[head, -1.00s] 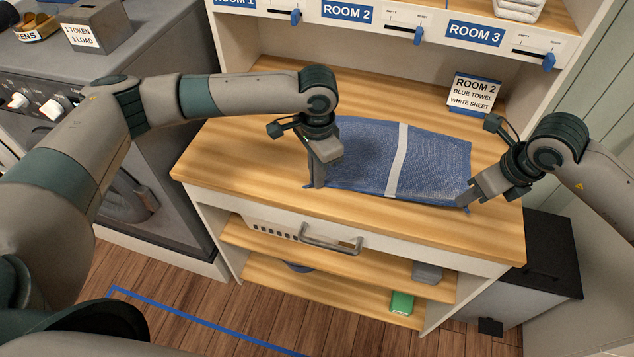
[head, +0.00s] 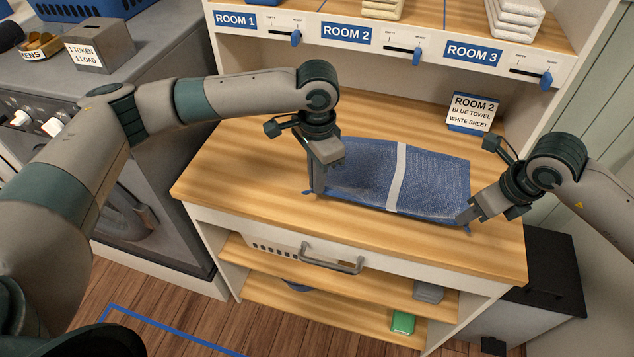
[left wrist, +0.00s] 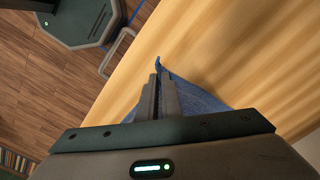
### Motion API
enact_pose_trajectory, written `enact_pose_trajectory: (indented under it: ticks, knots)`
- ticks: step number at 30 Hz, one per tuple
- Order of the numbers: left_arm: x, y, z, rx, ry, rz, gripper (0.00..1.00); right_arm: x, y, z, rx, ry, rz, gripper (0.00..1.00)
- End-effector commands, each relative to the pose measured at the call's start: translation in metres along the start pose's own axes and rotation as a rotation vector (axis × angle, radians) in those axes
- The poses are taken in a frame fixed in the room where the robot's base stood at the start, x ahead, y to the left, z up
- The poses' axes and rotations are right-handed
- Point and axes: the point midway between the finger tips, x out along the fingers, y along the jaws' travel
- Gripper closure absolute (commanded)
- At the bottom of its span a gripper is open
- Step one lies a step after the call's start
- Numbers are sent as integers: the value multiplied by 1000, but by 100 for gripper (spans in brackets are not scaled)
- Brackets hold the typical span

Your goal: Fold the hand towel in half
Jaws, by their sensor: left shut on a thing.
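The blue hand towel (head: 435,176) with a white stripe (head: 397,178) lies on the wooden counter, spread between my two grippers. My left gripper (head: 318,190) points down at its near left corner and is shut on it. In the left wrist view the closed fingers (left wrist: 160,85) pinch the blue cloth (left wrist: 205,103), and a small tip sticks out past them. My right gripper (head: 467,215) is at the near right corner, touching or over it, with a bit of blue cloth showing below its fingertips. Whether its fingers are closed is not clear.
A sign (head: 470,113) reading ROOM 2, blue towel, white sheet stands at the back right of the counter (head: 250,190). Room-labelled shelves with sliders rise behind. A drawer handle (head: 330,259) projects in front. A machine with a token box (head: 98,50) stands left.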

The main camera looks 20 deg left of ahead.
Motion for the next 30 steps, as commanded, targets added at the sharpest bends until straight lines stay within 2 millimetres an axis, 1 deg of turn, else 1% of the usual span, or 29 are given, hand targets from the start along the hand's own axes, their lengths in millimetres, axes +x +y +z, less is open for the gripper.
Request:
enact_pose_trajectory:
  ticks: [10,16,23,30]
  knots:
    - [0,0,0,0,0,-1,100,-1,0,0,0,0,0,100]
    - [-7,0,1,5,3,-5,100,-7,1,2,-6,2,-4,100]
    - [-26,3,3,24,14,-19,100,-27,5,7,-26,8,-16,100]
    - [-54,7,6,52,33,-42,100,-54,10,12,-54,20,-34,100]
